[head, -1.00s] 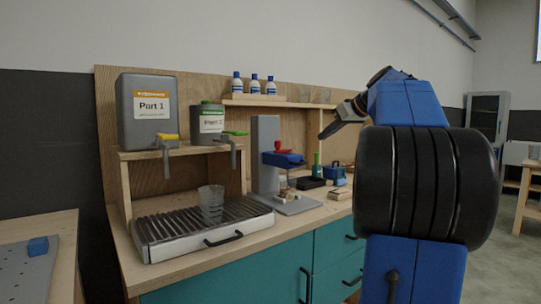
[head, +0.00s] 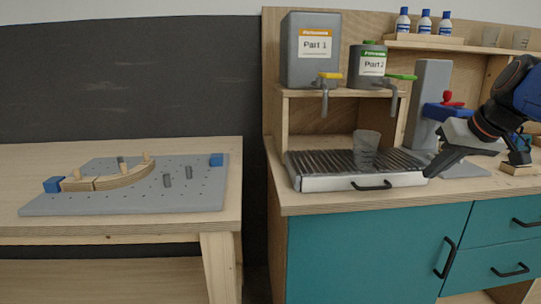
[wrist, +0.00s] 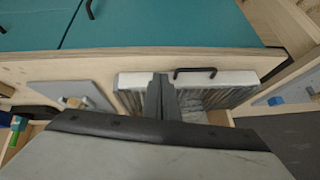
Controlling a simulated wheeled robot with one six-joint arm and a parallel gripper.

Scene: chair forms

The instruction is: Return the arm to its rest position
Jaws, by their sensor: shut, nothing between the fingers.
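In the wrist view the closed fingers (wrist: 161,97) point at the counter front and overlap the drip tray in the picture. Most of my arm lies beyond the right edge of the head view.
The counter (head: 310,201) carries a drip tray (head: 335,183) with a clear cup (head: 366,150), two dispensers (head: 310,70) (head: 368,78) above, and a stand with a blue clamp (head: 445,110). A pegboard plate (head: 110,202) with curved wood pieces (head: 125,177) lies on the left table.

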